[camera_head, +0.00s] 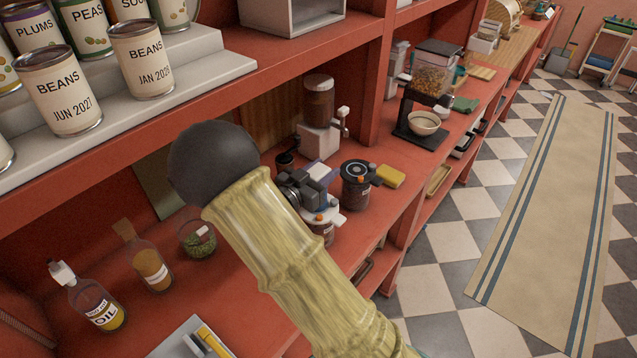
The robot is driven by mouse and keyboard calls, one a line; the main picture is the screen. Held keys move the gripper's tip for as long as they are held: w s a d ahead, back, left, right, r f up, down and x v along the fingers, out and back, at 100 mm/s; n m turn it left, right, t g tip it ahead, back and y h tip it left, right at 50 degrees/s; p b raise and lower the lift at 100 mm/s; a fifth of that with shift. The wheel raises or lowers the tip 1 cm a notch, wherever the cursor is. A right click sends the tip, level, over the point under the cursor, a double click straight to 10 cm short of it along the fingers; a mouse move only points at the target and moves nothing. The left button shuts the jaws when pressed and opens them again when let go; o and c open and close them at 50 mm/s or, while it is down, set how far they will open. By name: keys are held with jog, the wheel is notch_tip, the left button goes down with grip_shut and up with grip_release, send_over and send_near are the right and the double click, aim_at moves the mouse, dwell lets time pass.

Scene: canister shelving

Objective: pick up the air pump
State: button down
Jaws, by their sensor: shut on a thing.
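My gripper (318,204) is above the red counter, partly hidden behind my own arm. Its dark grey body shows, with the jaws low over the counter. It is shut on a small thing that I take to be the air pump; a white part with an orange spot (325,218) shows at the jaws. A glass jar with dark contents (324,234) is directly below this part. I cannot tell whether the white part touches the jar.
A dark-lidded jar (355,187) and a yellow block (391,176) stand close to the right. A grinder (318,130) stands behind. Bottles (95,303) and a green-filled jar (197,240) are at left. The shelf with cans (60,90) overhangs the counter.

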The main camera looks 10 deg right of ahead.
notch_tip(320, 180, up, 10)
jog(key=shift+r+b, duration=0.1)
jog(key=shift+b, duration=0.65)
